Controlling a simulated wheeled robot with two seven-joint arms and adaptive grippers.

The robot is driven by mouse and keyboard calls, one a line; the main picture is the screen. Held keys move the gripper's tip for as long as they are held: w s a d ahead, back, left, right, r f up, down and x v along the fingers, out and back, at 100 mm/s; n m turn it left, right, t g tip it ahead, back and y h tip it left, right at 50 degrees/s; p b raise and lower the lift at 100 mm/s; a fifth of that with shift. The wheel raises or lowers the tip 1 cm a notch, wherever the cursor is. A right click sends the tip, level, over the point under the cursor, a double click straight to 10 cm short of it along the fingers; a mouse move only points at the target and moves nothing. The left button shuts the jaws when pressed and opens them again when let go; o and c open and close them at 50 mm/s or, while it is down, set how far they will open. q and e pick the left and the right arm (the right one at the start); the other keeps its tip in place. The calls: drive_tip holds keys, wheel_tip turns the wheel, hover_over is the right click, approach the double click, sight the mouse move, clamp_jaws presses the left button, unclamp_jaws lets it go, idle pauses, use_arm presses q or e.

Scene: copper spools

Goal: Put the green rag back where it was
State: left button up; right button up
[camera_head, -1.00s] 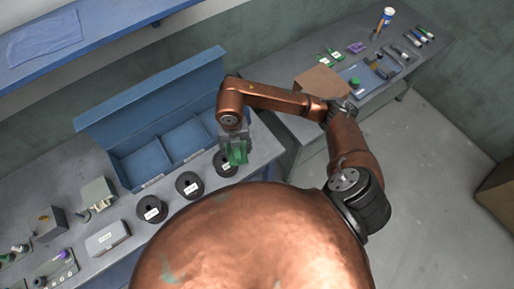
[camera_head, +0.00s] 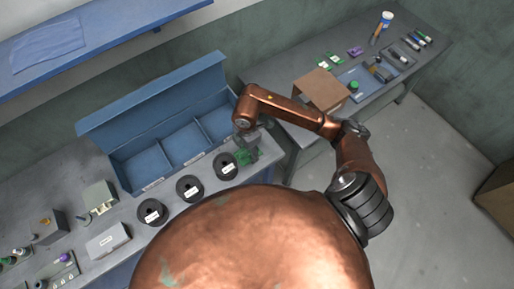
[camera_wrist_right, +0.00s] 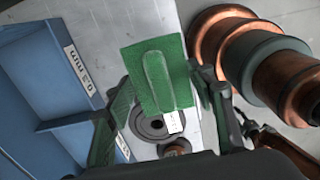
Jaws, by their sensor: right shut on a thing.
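My right gripper (camera_head: 252,148) is shut on the green rag (camera_head: 243,157), just right of the rightmost spool (camera_head: 225,166) and near the right end of the workbench. In the right wrist view the green rag (camera_wrist_right: 158,72) shows as a flat square with a raised ridge, between the two fingers. A dark spool (camera_wrist_right: 150,127) shows partly behind it, lower down. I cannot tell whether the rag touches the bench. My left gripper is not in view.
Two more dark labelled spools, the middle one (camera_head: 189,188) and the left one (camera_head: 151,211), stand before the blue divided bin (camera_head: 150,102). A white box (camera_head: 107,241) sits to the left. A second bench (camera_head: 300,62) with a brown box (camera_head: 321,90) stands right.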

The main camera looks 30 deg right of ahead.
drive_tip(key=w+d+f, duration=0.1)
drive_tip(key=d+f, duration=0.1)
drive_tip(key=w+d+f, duration=0.1)
drive_tip(key=f, duration=0.1)
drive_tip(key=w+d+f, duration=0.1)
drive_tip(key=d+f, duration=0.1)
drive_tip(key=shift+w+d+p, duration=0.15)
drive_tip(key=shift+d+p, duration=0.2)
drive_tip(key=shift+p, duration=0.05)
drive_tip(key=f, duration=0.2)
drive_tip(key=f+p, duration=0.1)
drive_tip(key=f, duration=0.1)
drive_tip(key=shift+w+d, duration=0.2)
drive_tip(key=shift+d, duration=0.1)
drive_tip(key=shift+f, duration=0.1)
drive_tip(key=o, duration=0.7)
drive_tip(key=shift+f, duration=0.1)
drive_tip(key=shift+c, duration=0.2)
drive_tip(key=o, duration=0.4)
drive_tip(key=shift+o, duration=0.2)
